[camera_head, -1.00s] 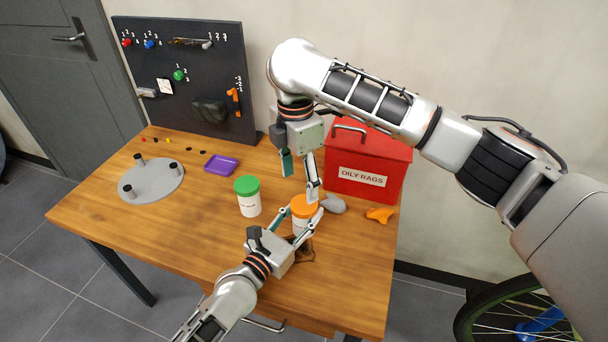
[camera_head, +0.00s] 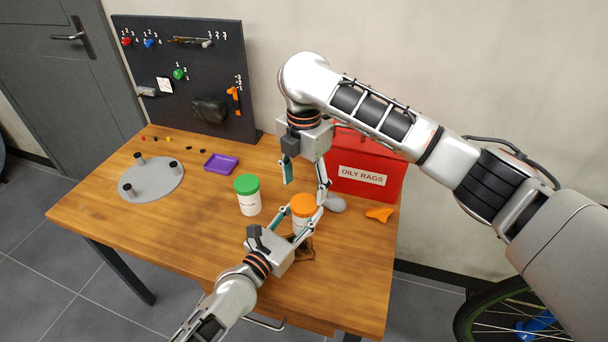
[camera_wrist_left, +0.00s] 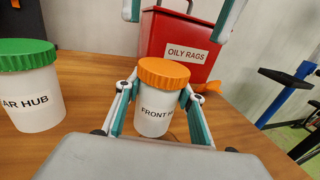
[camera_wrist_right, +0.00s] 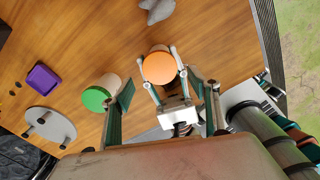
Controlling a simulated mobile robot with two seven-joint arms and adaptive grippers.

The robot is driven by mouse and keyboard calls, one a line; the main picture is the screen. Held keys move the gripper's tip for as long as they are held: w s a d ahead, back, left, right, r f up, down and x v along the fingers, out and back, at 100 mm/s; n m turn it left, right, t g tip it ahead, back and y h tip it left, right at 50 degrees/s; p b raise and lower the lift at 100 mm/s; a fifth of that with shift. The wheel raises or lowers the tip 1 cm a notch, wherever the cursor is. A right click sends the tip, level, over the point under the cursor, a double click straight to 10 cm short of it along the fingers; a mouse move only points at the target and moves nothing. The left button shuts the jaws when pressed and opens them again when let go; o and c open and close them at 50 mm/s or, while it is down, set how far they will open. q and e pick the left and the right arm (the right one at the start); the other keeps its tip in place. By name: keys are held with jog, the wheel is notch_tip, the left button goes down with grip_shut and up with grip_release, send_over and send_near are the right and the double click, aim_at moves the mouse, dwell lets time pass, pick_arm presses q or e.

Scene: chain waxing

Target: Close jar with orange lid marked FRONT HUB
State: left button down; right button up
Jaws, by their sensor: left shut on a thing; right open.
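The white jar marked FRONT HUB (camera_wrist_left: 152,121) stands upright on the table with the orange lid (camera_wrist_left: 163,73) on top of it. The orange lid also shows in the head view (camera_head: 303,204) and in the right wrist view (camera_wrist_right: 159,68). My left gripper (camera_head: 302,222) is shut on the jar's body, one finger on each side below the lid. My right gripper (camera_head: 304,190) is open and points down above the jar, its fingers apart and clear of the lid. Whether the lid is fully seated, I cannot tell.
A white jar with a green lid (camera_head: 248,195) stands just left. A red OILY RAGS bin (camera_head: 365,170) is behind, with a grey lump (camera_head: 335,203) and an orange piece (camera_head: 380,214) nearby. A purple tray (camera_head: 221,163) and round grey stand (camera_head: 151,183) lie further left.

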aim_at(304, 203)
jog(key=shift+f, duration=2.6)
jog(key=c, duration=1.1)
jog(key=m, duration=0.2)
jog(key=shift+m, duration=0.3)
jog(key=shift+c, duration=0.2)
jog(key=m, duration=0.3)
jog(key=o, duration=1.3)
notch_tip(304, 203, up, 12)
